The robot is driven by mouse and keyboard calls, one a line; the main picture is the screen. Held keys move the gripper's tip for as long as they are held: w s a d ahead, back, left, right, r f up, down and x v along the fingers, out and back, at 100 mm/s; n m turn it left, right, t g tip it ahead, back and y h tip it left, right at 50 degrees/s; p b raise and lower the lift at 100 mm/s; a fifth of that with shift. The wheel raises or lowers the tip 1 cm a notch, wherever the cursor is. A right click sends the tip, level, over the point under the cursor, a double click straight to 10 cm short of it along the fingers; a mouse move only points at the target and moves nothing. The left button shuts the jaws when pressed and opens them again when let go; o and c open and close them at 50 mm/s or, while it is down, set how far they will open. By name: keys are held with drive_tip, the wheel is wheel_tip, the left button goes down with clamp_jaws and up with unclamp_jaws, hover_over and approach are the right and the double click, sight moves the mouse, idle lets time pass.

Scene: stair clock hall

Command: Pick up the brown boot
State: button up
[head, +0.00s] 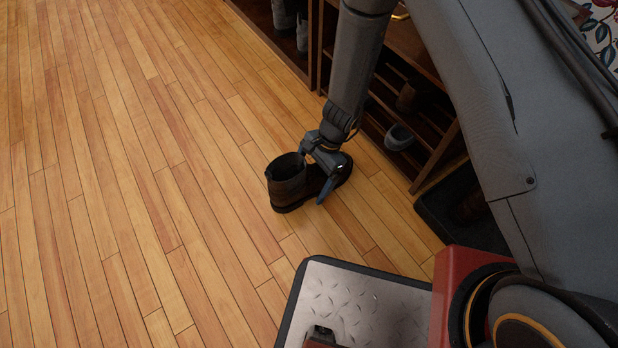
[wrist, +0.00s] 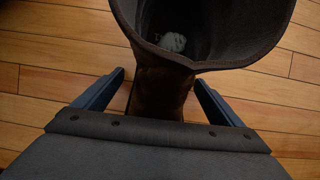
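The brown boot (head: 287,183) stands upright on the wooden floor in the head view, looking very dark, with its open shaft at the left and its toe at the right. My gripper (head: 322,180) is over the boot's middle, reaching down from above, and hides part of it. In the wrist view the boot's wide shaft opening (wrist: 205,35) fills the top, and the brown upper lies below it. My gripper (wrist: 160,92) is open there, with one blue finger on each side of the boot. Gaps show beside the boot, and I cannot tell whether either finger touches it.
A dark wooden shoe rack (head: 420,120) stands just behind the boot, with footwear on its shelves, including a grey shoe (head: 399,137). A black tray (head: 465,215) lies at the right. The floor (head: 130,180) to the left is clear.

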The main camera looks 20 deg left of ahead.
drive_tip(key=c, duration=1.5)
drive_tip(key=shift+r, duration=0.1)
